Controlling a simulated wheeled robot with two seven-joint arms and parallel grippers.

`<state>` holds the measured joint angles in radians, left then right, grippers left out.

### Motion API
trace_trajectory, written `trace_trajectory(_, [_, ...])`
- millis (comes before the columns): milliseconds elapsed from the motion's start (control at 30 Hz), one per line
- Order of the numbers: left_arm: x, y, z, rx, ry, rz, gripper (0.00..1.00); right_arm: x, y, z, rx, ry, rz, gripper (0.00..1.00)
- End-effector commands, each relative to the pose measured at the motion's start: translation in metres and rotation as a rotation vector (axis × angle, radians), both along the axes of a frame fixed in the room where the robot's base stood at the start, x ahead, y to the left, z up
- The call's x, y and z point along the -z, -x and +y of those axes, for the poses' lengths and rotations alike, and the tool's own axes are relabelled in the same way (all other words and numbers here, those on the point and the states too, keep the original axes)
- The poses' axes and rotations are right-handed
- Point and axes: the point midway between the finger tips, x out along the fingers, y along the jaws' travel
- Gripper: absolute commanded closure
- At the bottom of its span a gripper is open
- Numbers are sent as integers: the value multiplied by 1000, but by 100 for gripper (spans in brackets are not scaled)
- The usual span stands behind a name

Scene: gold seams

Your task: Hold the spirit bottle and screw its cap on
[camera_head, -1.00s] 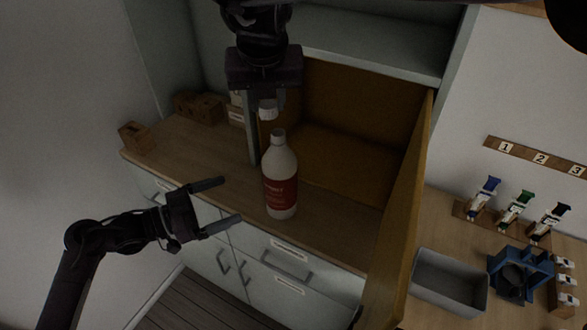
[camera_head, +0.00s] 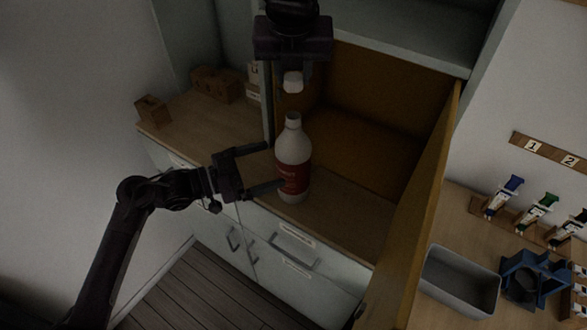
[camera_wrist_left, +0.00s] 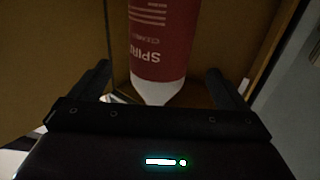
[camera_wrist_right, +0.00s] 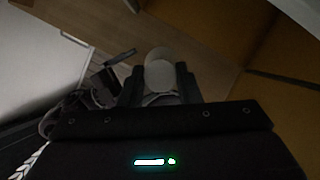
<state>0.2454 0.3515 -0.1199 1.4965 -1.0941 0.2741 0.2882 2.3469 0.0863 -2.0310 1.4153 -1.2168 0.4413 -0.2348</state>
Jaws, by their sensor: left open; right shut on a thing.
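The spirit bottle (camera_head: 293,158), white with a red label, stands upright on the wooden counter. It also shows in the left wrist view (camera_wrist_left: 162,40), with its label upside down. Its neck is bare at the top. The white cap (camera_head: 292,82) is held above the neck, apart from it, by my right gripper (camera_head: 292,72), which is shut on it. In the right wrist view the cap (camera_wrist_right: 160,72) sits between the fingertips. My left gripper (camera_head: 275,167) is open at the bottle's left, its fingers reaching toward the sides of the bottle.
An open wooden cabinet door (camera_head: 418,205) stands right of the bottle. Small cardboard boxes (camera_head: 216,84) are at the back left. A grey bin (camera_head: 459,280) and a blue device (camera_head: 535,279) are at the right. The counter front has drawers (camera_head: 295,248).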

Motion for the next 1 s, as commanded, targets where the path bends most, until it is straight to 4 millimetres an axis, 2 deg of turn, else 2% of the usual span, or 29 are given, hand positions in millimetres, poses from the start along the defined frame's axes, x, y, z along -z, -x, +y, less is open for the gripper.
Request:
trace_trajectory(100, [-1,-9,-22,0,3,-1,4,0,0,0,0,0,0,90])
trace_trajectory(333, [0,-21,-51,-1,1,-2,4,0,0,0,0,0,0,90])
trace_trajectory(500, [0,-24,-60,-1,0,-1,4,0,0,0,0,0,0,90])
trace_trajectory(800, [0,-24,-61,-1,-1,-1,4,0,0,0,0,0,0,90])
trace_trajectory(1000, [0,-24,-61,-1,0,-1,30,0,0,0,0,0,0,90])
